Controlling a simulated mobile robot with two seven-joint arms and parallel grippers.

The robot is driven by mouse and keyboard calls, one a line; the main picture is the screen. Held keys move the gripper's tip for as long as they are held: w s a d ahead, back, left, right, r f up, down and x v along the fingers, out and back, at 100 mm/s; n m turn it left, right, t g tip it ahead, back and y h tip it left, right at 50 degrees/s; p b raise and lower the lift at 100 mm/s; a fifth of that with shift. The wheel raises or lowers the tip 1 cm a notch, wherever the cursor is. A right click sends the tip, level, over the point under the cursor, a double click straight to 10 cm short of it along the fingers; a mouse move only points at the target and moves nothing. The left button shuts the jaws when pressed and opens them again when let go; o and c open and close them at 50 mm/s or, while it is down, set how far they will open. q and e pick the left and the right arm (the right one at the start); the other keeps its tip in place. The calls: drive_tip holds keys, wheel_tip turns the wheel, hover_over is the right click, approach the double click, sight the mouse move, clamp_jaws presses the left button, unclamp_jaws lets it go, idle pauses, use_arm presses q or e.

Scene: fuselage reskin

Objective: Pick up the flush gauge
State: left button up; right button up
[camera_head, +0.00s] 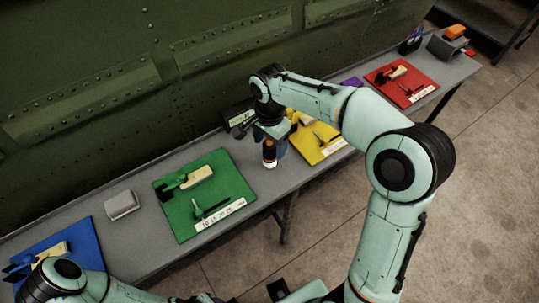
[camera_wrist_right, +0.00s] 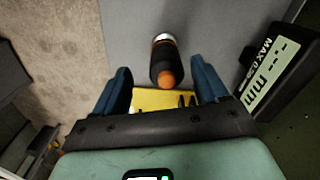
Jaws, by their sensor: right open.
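The flush gauge (camera_head: 269,155) appears to be the small dark cylinder with an orange end and a pale ring, standing on the grey bench between the green and yellow mats. In the right wrist view the gauge (camera_wrist_right: 165,62) shows its rounded orange end toward the camera. My right gripper (camera_head: 279,146) is over the bench beside it. In the wrist view the blue fingers of the right gripper (camera_wrist_right: 160,84) are apart, with the gauge showing in the gap between them, touching neither. My left arm shows at the bottom left; its gripper is not visible.
A black display box (camera_head: 238,117) stands behind the gauge, close to the right gripper. Green (camera_head: 180,222), yellow (camera_head: 314,157), red (camera_head: 402,98) and blue (camera_head: 88,253) mats hold tools. A grey box (camera_head: 121,205) sits left of the green mat. The green riveted fuselage (camera_head: 110,100) rises behind the bench.

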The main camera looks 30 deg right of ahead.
drive_tip(key=shift+w+d+f, duration=0.1)
drive_tip(key=shift+w+f, duration=0.15)
drive_tip(key=shift+f, duration=1.15)
drive_tip(key=shift+w+d+f, duration=0.1)
drive_tip(key=shift+w+f, duration=0.1)
drive_tip(key=shift+f, duration=1.15)
drive_tip(key=c, duration=1.1)
